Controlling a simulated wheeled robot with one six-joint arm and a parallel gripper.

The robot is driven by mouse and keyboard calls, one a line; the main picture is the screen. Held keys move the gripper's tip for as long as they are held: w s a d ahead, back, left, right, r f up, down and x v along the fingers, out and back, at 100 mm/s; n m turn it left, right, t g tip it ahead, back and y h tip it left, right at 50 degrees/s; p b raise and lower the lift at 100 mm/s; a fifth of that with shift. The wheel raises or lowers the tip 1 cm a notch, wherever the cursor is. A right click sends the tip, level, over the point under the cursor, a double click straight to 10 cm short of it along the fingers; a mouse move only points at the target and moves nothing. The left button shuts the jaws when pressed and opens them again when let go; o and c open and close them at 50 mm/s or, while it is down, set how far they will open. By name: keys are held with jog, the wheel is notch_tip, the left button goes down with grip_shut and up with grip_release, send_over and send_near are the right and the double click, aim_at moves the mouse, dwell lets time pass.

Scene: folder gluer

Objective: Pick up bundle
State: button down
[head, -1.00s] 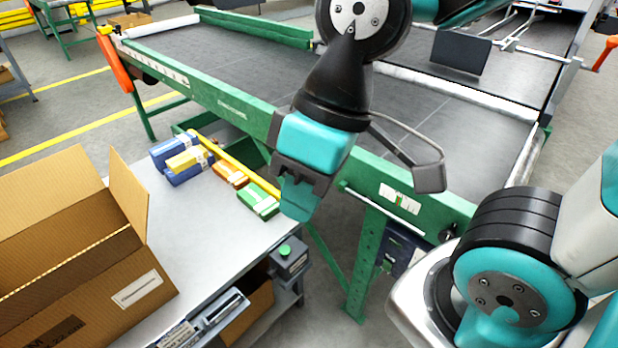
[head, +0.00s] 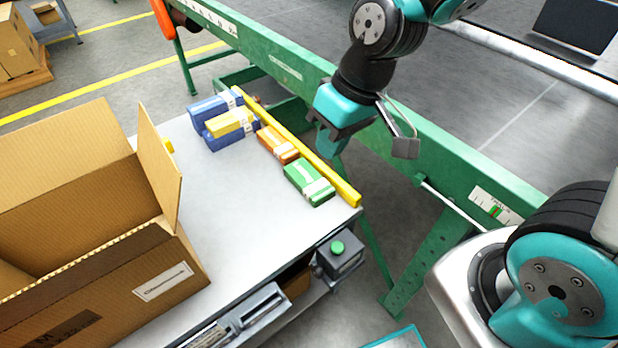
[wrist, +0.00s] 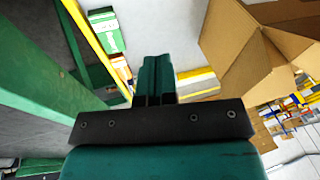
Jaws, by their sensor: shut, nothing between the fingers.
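Several banded bundles lie on the grey table (head: 235,215) along its yellow edge rail. They are a green bundle (head: 309,184), an orange bundle (head: 277,145), a yellow bundle (head: 230,123) and blue bundles (head: 209,108) by the yellow one. My gripper (head: 328,147) is shut and empty, above the rail and to the right of the orange bundle in the head view. In the wrist view my gripper (wrist: 156,75) points forward. The green bundle (wrist: 104,30) and part of the orange one show to the left of its fingers there.
An open cardboard box (head: 125,262) stands at the table's left. The yellow rail (head: 300,150) edges the table. The green conveyor frame (head: 300,68) runs behind it. A box with a green button (head: 338,250) sits at the front corner. The table's middle is clear.

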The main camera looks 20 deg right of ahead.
aim_at(310, 177)
jog(key=w+d+f+h+b, duration=0.1)
jog(key=w+d+f+b, duration=0.1)
jog(key=f, duration=0.7)
jog(key=w+d+f+h+b, duration=0.1)
jog(key=w+d+f+b, duration=0.1)
jog(key=f, duration=0.6)
jog(key=w+d+f+m+b, duration=0.1)
jog(key=w+d+f+b, duration=0.2)
jog(key=f, duration=0.6)
jog(key=shift+w+d+f+t+h, duration=0.2)
jog(key=shift+w+f+t+h, duration=0.2)
jog(key=shift+w, duration=0.35)
jog(key=w+a, duration=0.1)
jog(key=w, duration=0.2)
jog(key=w+a, duration=0.1)
jog(key=w, duration=0.3)
jog(key=w+a+f, duration=0.1)
jog(key=w, duration=0.2)
jog(key=shift+w+a, duration=0.3)
jog(key=shift+w, duration=0.1)
jog(key=shift+s+f, duration=0.1)
jog(key=shift+f, duration=0.2)
